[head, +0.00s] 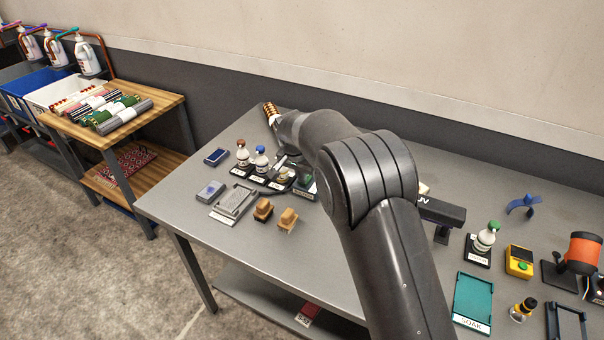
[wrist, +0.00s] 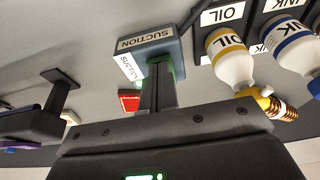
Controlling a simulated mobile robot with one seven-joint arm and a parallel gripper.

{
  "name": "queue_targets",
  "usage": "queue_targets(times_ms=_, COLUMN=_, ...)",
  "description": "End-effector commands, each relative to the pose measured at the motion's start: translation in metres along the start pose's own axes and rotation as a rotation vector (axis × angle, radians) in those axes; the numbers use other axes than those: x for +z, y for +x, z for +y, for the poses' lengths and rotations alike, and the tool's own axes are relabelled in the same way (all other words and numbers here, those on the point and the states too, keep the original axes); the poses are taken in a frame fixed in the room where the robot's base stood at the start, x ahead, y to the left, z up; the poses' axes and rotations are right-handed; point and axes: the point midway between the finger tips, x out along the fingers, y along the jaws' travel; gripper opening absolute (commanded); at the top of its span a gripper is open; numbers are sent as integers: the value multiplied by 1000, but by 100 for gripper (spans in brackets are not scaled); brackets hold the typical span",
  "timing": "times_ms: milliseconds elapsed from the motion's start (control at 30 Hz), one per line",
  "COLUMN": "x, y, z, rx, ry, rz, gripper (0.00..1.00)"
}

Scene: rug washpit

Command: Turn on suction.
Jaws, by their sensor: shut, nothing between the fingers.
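The suction box (wrist: 172,44) is a small grey-blue box with white labels reading SUCTION, upside down in the wrist view. Part of it shows in the head view (head: 306,191), beside my arm. My gripper (wrist: 158,78) is shut and empty, with its fingertips at the near face of the box. Green shows around the fingertips, and they hide what lies behind them. I cannot tell whether they touch the box. In the head view my arm hides the fingers.
The oil bottle (wrist: 231,62) and ink bottle (wrist: 290,46) stand close beside the box. A red object (wrist: 129,103) is near the fingers.

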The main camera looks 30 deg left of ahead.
Motion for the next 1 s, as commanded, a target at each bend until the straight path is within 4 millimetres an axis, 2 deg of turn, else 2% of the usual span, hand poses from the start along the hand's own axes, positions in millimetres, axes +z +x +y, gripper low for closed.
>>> queue_targets(times_ms=267, x=0, y=2, z=0, rx=1, ry=1, rz=16, gripper=0)
queue_targets(times_ms=700, x=-14, y=-1, z=0, rx=1, ry=1, rz=15, gripper=0)
queue_targets(times_ms=1000, x=-15, y=-2, z=0, rx=1, ry=0, rz=16, gripper=0)
